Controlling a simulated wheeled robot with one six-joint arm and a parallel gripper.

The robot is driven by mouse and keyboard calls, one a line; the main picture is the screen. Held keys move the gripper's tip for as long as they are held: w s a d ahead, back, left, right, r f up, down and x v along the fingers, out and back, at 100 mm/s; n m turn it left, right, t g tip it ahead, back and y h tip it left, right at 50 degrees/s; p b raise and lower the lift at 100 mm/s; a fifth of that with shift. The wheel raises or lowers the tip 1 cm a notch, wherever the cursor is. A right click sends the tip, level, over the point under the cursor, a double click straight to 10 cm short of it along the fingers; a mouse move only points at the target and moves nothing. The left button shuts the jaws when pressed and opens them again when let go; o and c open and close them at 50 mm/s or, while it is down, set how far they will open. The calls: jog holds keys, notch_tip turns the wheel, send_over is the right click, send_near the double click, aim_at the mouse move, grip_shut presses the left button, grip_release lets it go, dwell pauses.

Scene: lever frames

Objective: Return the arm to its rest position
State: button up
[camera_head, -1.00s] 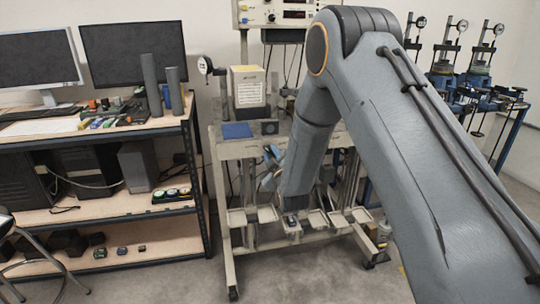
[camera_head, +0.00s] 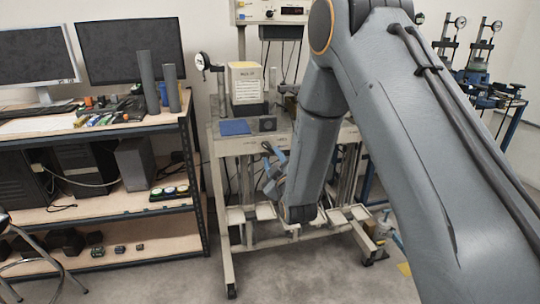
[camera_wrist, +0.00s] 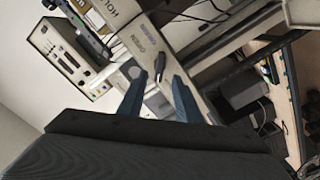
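My grey arm (camera_head: 400,120) fills the right half of the head view, its elbow high and its forearm hanging down in front of the lever frame. My gripper (camera_head: 270,168) shows in part there, its blue fingers left of the forearm. In the wrist view my gripper (camera_wrist: 158,98) has its two blue fingers apart, with nothing seen between them but the background. The lever frame (camera_head: 222,200), a pale metal stand on castors, is behind my arm. Its pale beam with a small black lever (camera_wrist: 160,66) shows beyond the fingertips in the wrist view. My forearm hides part of the frame.
A shelved desk (camera_head: 120,132) with monitors (camera_head: 130,52) stands at the left. A beige box (camera_head: 246,82) and a blue pad (camera_head: 235,128) are on the frame's top. More gauge stands (camera_head: 480,70) are at the back right. Grey floor (camera_head: 170,270) is clear in front.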

jog(key=shift+v, duration=0.95)
jog(key=s+d+f+m+g+h, duration=0.4)
jog(key=s+d+m+g, duration=0.4)
jog(key=s+d, duration=0.4)
jog(key=s+d+r+m+g, duration=0.1)
jog(key=s+d+g, duration=0.3)
jog(key=s, duration=0.8)
jog(key=s+d+r+m+g+h, duration=0.1)
jog(key=s+d+m+g, duration=0.2)
jog(key=s, duration=0.9)
jog(key=shift+s+d+m+g, duration=0.3)
jog(key=shift+d+g, duration=0.7)
jog(key=shift+g, duration=0.2)
